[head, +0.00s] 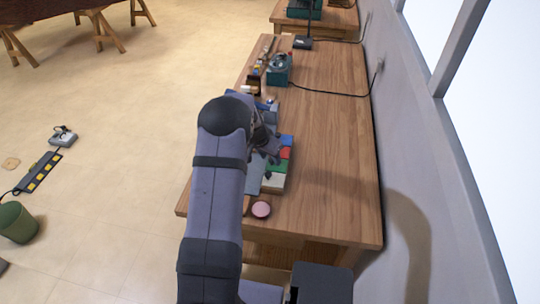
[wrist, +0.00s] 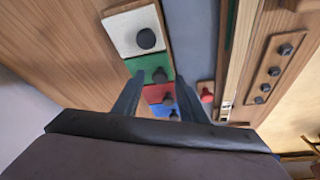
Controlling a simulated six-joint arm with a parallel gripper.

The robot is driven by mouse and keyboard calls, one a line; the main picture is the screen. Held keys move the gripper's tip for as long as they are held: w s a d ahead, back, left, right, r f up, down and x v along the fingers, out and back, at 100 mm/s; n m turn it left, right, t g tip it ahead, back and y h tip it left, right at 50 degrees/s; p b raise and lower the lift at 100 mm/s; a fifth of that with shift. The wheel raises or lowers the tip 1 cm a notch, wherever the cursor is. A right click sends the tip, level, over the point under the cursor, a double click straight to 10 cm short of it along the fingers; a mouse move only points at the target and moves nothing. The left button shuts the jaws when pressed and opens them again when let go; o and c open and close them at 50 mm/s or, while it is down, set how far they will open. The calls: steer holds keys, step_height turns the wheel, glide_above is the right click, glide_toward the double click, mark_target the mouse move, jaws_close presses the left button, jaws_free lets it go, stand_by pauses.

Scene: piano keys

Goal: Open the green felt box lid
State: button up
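In the wrist view, the green lid (wrist: 135,68) with its dark round knob (wrist: 159,75) lies in a row of coloured lids, between the white and red ones. My gripper (wrist: 161,78) is open, with one finger on each side of the green knob in the picture. I cannot tell whether the fingers touch the knob or are down at its height. The lid looks flat and closed. In the head view, the green lid (head: 283,166) shows only partly beside my gripper (head: 268,158), and my arm hides part of the row.
The white lid (wrist: 128,34) has a dark knob. Red (wrist: 153,94) and blue (wrist: 155,110) lids lie nearer my gripper's base. A wooden strip with several knobs (wrist: 275,71) runs along the right. A pink round item (head: 261,210) sits near the bench front; the bench's right side (head: 335,150) is clear.

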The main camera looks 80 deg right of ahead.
steer(key=shift+f, duration=0.1)
jaws_close()
steer(key=s+b, duration=0.1)
steer(key=s, duration=0.6)
steer(key=shift+s, duration=0.1)
jaws_free()
